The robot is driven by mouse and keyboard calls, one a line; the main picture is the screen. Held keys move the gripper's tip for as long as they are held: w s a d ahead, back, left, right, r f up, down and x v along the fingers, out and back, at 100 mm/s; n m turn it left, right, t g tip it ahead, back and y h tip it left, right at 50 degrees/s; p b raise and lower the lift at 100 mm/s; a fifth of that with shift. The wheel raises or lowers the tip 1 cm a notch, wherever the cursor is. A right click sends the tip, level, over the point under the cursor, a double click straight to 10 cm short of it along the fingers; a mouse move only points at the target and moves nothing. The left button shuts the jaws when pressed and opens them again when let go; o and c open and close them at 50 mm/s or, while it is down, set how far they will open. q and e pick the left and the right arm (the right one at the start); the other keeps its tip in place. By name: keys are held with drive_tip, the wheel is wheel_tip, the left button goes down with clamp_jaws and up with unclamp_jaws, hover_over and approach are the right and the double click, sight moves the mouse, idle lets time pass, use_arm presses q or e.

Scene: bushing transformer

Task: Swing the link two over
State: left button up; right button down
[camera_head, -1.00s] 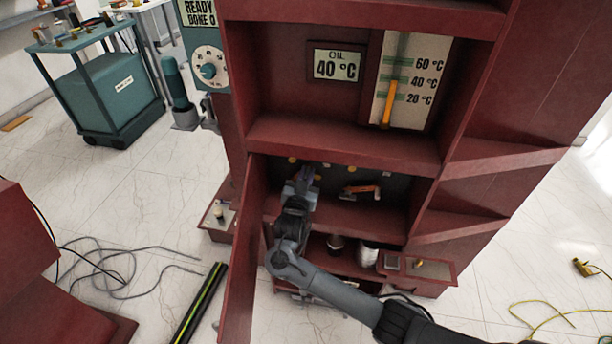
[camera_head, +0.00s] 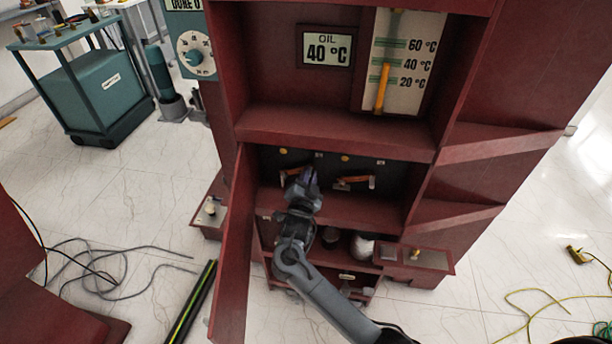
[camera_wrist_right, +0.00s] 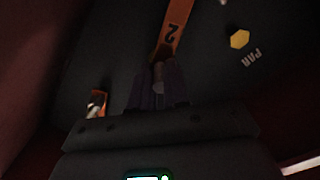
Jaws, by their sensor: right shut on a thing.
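Link two (camera_wrist_right: 176,28), an orange bar marked "2", runs up from my fingertips in the right wrist view. My right gripper (camera_wrist_right: 158,88) is shut on its near end. In the head view my right gripper (camera_head: 306,180) reaches into the open lower compartment, at the left orange link (camera_head: 291,174), which it partly hides. A second orange link (camera_head: 352,181) sits to its right on the dark back panel. Another orange piece (camera_wrist_right: 97,103) shows at the left in the wrist view. My left gripper is out of view.
The open red door (camera_head: 236,250) stands left of my right arm. A shelf edge (camera_head: 335,132) lies above the compartment. A small red ledge (camera_head: 414,256) juts out at lower right. A yellow hexagonal knob (camera_wrist_right: 239,39) is on the panel beside link two.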

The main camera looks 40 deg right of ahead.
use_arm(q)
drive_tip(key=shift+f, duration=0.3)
use_arm(e)
drive_tip(key=shift+s+f+m, duration=0.1)
drive_tip(key=shift+f+m, duration=0.25)
drive_tip(key=shift+m, duration=0.15)
drive_tip(key=shift+d, duration=0.1)
drive_tip(key=c, duration=1.1)
unclamp_jaws()
